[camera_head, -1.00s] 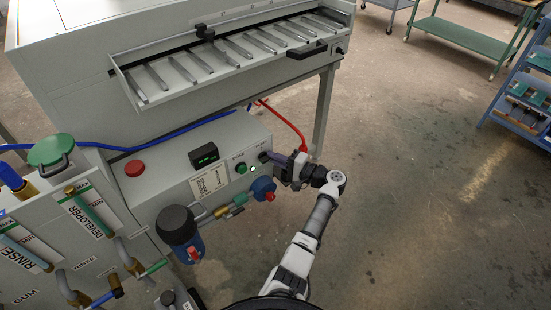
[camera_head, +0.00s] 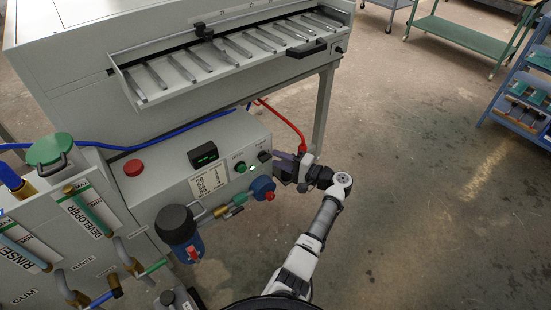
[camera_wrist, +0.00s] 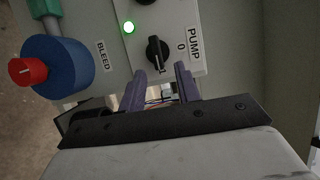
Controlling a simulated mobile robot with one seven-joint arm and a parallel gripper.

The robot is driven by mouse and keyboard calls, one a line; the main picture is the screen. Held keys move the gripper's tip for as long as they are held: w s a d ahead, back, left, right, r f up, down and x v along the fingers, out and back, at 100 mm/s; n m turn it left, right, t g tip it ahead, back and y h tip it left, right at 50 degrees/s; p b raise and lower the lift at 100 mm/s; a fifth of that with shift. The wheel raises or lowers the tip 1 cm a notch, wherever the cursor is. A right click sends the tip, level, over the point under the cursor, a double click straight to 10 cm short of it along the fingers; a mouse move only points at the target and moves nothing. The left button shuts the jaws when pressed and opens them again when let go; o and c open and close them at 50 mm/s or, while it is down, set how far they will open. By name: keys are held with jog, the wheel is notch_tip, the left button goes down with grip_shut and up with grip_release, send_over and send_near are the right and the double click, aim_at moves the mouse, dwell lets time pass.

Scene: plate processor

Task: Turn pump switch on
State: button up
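The pump switch (camera_wrist: 157,54) is a black rotary knob on a light panel, beside the label "PUMP 0" (camera_wrist: 191,40) in the wrist view. In the head view the knob (camera_head: 264,156) sits at the right end of the grey control box. A green light (camera_wrist: 128,27) is lit beside it. My gripper (camera_wrist: 160,76) is open, its two purple fingers apart and pointing at the panel. In the head view my gripper (camera_head: 278,160) is right of the box, close to the knob.
A blue valve with a red centre (camera_wrist: 57,68), marked BLEED, is left of the fingers in the wrist view. A red emergency button (camera_head: 134,168) and a small display (camera_head: 203,155) are on the box. A red hose (camera_head: 286,119) runs behind.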

jog(key=b+v, duration=0.1)
jog(key=v, duration=1)
jog(key=shift+d+b, duration=0.3)
jog(key=shift+d, duration=0.05)
jog(key=shift+s, duration=0.1)
